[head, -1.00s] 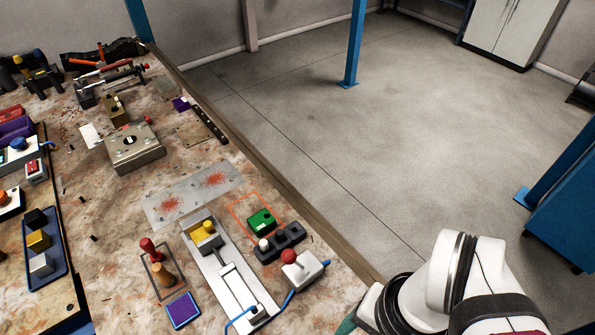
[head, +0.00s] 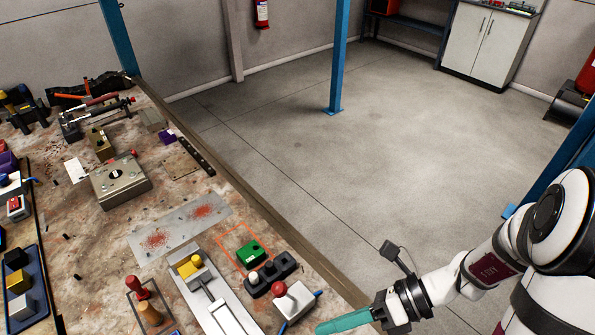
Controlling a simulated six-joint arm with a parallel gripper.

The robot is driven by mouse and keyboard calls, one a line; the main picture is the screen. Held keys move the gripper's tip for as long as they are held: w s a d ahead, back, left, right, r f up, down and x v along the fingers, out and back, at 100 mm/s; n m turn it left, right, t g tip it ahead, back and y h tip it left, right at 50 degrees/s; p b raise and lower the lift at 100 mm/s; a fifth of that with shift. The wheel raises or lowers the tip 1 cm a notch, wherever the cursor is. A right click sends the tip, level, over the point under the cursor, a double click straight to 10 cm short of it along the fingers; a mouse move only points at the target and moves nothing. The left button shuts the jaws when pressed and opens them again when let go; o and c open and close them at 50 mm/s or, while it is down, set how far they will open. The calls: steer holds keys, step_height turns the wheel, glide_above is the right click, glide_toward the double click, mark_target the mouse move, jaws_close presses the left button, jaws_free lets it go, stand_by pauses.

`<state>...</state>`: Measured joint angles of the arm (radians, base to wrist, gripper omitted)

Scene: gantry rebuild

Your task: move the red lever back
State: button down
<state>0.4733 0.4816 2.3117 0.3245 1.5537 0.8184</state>
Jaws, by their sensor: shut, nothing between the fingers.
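A white box (head: 297,302) with a red ball-topped lever (head: 279,289) stands near the bench's right edge, a blue cable beside it. The picture does not settle whether this is the task's red lever. A red-knobbed peg (head: 133,283) also stands in a frame at the lower left. My gripper (head: 320,328) has teal fingers, shut and empty, pointing left at the bottom of the view. It is to the right of and nearer than the white box, apart from it in the picture.
A dark block with a white ball (head: 254,278) and a green box (head: 250,252) sit just behind the white box. A long light fixture with a yellow block (head: 189,266) lies to its left. Open floor (head: 330,190) lies beyond the bench edge.

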steer(key=w+a+f+m+t+y, duration=0.1)
steer(key=w+a+f+m, duration=0.3)
steer(key=a, duration=0.4)
steer(key=shift+w+f+m+t+y, duration=0.2)
steer(key=shift+w+m+t+y, duration=0.1)
steer(key=shift+w+m+y, duration=0.15)
steer(key=shift+w, duration=0.1)
steer(key=shift+w+d+r+y, duration=0.1)
steer(key=shift+w+d+y, duration=0.1)
steer(key=shift+d+y, duration=0.05)
